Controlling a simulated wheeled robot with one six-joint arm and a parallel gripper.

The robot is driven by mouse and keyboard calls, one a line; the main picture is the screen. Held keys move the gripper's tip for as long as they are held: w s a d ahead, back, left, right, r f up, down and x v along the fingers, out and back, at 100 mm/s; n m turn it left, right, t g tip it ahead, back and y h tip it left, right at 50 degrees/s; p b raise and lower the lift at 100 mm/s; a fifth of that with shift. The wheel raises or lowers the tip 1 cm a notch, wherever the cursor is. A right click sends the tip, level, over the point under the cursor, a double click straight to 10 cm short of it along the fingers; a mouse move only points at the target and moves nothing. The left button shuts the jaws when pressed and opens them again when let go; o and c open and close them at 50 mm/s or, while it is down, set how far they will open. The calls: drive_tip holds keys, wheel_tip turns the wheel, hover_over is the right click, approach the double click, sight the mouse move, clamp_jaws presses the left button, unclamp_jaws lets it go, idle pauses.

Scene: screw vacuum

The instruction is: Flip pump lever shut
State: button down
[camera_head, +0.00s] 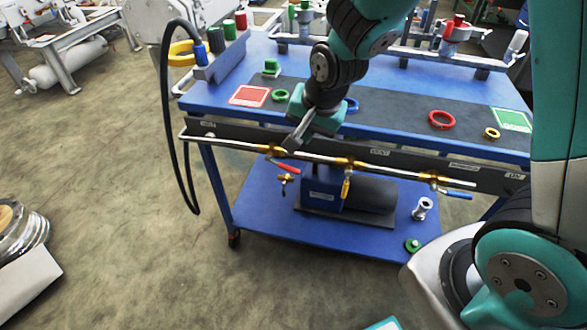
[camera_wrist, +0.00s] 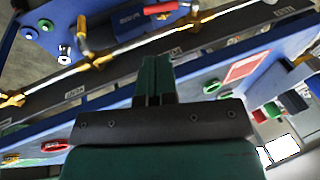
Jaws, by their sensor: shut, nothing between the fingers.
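A pipe (camera_head: 315,157) with brass valves runs along the front of a blue cart. The left valve's red lever (camera_head: 286,167) slants down to the right, roughly along the pipe. The red lever also shows at the top of the wrist view (camera_wrist: 161,8). The middle valve's yellow lever (camera_head: 346,188) hangs down across the pipe. The right valve's blue lever (camera_head: 458,195) lies nearly along the pipe. I cannot read which label says pump. My gripper (camera_head: 291,142) is shut and empty, just above the pipe between the red and yellow levers. Its fingers (camera_wrist: 154,80) show centrally in the wrist view.
The blue cart top (camera_head: 225,92) holds coloured rings and squares, including a red ring (camera_head: 441,120). A black hose (camera_head: 167,120) loops down on the left. A blue pump body (camera_head: 325,188) sits on the lower shelf.

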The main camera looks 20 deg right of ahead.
sight(290, 167)
drive_tip(key=b+x, duration=0.1)
drive_tip(key=x, duration=1.2)
